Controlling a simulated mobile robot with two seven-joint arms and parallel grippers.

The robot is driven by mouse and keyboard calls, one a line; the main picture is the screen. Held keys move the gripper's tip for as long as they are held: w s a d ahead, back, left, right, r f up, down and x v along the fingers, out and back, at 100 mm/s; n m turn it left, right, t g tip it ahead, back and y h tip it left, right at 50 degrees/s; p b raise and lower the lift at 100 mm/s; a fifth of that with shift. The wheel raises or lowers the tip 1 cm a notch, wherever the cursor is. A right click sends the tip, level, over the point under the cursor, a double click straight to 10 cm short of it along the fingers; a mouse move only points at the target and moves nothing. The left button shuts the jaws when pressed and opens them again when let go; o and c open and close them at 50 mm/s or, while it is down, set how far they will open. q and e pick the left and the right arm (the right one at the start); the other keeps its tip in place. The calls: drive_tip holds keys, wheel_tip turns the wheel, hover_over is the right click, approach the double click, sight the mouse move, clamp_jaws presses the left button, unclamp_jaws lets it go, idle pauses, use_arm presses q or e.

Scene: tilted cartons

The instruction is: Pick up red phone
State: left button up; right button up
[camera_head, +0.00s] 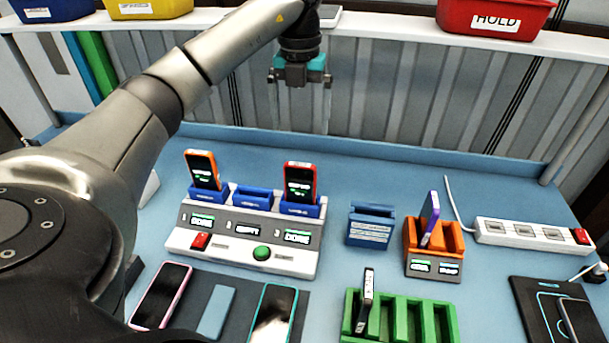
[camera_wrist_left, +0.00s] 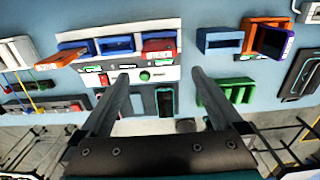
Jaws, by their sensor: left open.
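The red phone (camera_head: 300,181) stands upright in the right-hand blue cradle of a grey and white charging station (camera_head: 178,238). It is also visible from above in the left wrist view (camera_wrist_left: 158,45). My left gripper (camera_head: 301,108) is open and empty. It hangs above and behind the charging station, with its fingers pointing down and apart from the phone. In the left wrist view, my open fingers (camera_wrist_left: 160,76) point toward the station from below the phone. My right gripper is not in view.
An orange phone (camera_head: 202,169) stands in the left cradle; the middle blue cradle (camera_head: 252,197) is empty. A purple phone (camera_head: 431,217) stands in an orange holder (camera_head: 450,268). A shelf (camera_head: 400,30) runs behind.

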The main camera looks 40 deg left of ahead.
use_arm(q)
hover_over(300, 166)
wheel_tip(300, 166, down, 5)
drive_tip(key=shift+f+b, duration=0.1)
drive_tip(key=shift+b, duration=0.2)
wheel_tip(300, 166, down, 4)
drive_tip(key=shift+f, duration=0.5)
drive_tip(key=f, duration=0.4)
drive_tip(key=shift+w+a+f, duration=0.15)
drive_tip(key=shift+w+a, duration=0.05)
drive_tip(key=shift+f, duration=0.3)
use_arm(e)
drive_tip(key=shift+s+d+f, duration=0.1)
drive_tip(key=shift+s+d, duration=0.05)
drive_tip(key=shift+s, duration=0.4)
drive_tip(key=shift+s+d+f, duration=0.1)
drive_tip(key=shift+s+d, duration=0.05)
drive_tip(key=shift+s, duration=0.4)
use_arm(q)
drive_tip(key=shift+c, duration=0.2)
drive_tip(key=shift+r, duration=0.1)
drive_tip(key=c, duration=1.2)
